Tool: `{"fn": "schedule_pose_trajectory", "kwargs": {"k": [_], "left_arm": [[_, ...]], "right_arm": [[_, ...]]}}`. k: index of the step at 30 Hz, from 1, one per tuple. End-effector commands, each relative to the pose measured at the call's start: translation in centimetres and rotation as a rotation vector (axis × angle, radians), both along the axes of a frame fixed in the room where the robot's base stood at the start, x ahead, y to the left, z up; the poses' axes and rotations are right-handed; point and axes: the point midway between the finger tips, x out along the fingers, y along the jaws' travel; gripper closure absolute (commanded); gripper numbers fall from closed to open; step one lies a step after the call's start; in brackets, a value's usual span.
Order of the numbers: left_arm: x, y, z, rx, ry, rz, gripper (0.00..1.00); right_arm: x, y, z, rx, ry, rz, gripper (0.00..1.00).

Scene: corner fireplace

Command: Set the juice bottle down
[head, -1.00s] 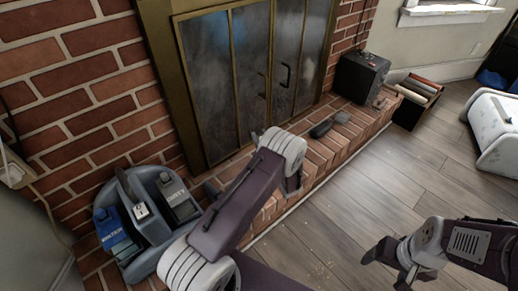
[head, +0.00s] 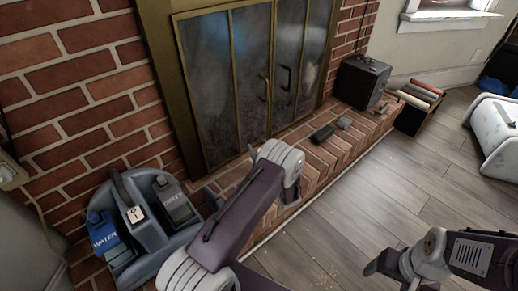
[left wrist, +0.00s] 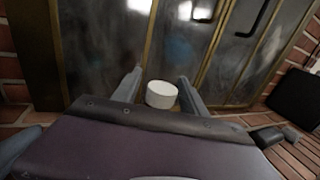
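A round white cap (left wrist: 162,94) sits between the two fingers of my left gripper (left wrist: 160,84) in the left wrist view. It appears to be the top of the juice bottle; the body below it is hidden. The fingers stand close on either side of it and seem shut on the bottle. In the head view my left arm covers the bottle and most of that gripper, over the brick hearth (head: 318,168) before the fireplace doors. My right gripper (head: 390,277) is at the lower right, its fingers apart, with nothing seen between them.
A blue-grey machine (head: 150,232) with tanks marked WATER and DIRTY stands on the hearth at left. Small dark objects (head: 322,133), a black box (head: 361,82) and a crate (head: 408,119) lie to the right. Bricks between are bare. The wooden floor (head: 375,200) is clear.

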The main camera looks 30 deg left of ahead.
Motion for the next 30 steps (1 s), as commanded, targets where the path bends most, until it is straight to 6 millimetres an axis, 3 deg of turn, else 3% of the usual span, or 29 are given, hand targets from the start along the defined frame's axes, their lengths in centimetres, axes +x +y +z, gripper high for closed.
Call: {"fn": "schedule_pose_trajectory", "kwargs": {"k": [8, 22, 30], "left_arm": [[-0.1, -0.2, 0.3, 0.000, 0.001, -0.001, 0.50], [-6.4, -7.7, 0.5, 0.001, 0.002, -0.005, 0.50], [-7.8, -9.1, 0.2, 0.001, -0.001, 0.000, 0.50]], "right_arm": [[0.0, 0.0, 0.4, 0.000, 0.000, 0.000, 0.23], [0.0, 0.0, 4.6, 0.000, 0.000, 0.000, 0.23], [0.0, 0.0, 5.0, 0.000, 0.000, 0.000, 0.23]]}}
